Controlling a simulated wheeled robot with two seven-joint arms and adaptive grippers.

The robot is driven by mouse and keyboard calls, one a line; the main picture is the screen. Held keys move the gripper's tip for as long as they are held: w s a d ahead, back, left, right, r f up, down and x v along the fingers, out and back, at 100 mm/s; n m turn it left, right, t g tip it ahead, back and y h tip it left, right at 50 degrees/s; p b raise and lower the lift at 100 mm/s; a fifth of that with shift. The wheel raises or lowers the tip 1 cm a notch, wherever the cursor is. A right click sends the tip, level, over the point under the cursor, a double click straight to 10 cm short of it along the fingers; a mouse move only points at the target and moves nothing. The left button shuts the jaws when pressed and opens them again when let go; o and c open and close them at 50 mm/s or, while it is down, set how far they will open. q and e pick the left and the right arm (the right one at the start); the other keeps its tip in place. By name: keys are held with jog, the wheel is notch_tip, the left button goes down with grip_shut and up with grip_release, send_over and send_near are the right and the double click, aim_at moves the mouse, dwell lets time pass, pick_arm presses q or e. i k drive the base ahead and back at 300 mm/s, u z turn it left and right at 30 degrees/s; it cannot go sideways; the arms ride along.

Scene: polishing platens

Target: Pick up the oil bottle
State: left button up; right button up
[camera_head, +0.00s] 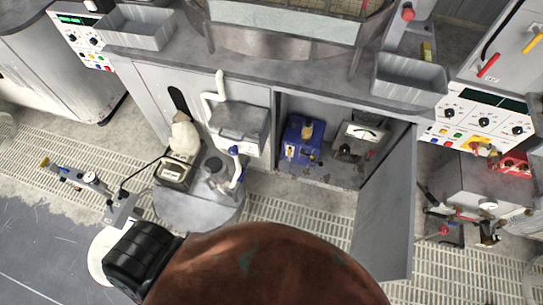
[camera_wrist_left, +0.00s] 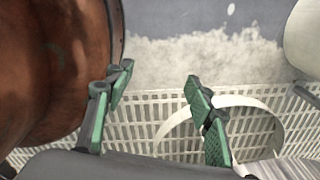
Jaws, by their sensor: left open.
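I cannot tell for sure which thing is the oil bottle. A cream, bottle-like object (camera_head: 184,137) stands against the grey cabinet front in the head view, just behind a small box with a pale top (camera_head: 173,172). My left gripper (camera_wrist_left: 157,78) shows in the wrist view with its two green-padded fingers spread apart. Nothing is between them; floor grating shows behind. In the head view I cannot make out its fingertips; a black rounded part at the lower left may be my arm. My right gripper is not in view.
A large brown rounded surface (camera_head: 265,270) fills the bottom middle and the left of the wrist view. A cabinet door (camera_head: 385,205) hangs open at right, beside a blue box (camera_head: 302,138) inside. A round grey stand (camera_head: 198,210) is near the middle. Grated floor (camera_head: 290,212) is partly clear.

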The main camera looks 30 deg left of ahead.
aim_at(308, 127)
jog(key=u, duration=0.1)
jog(key=k, duration=1.05)
jog(key=z, duration=0.4)
jog(key=i, duration=0.55)
jog(key=u, duration=0.35)
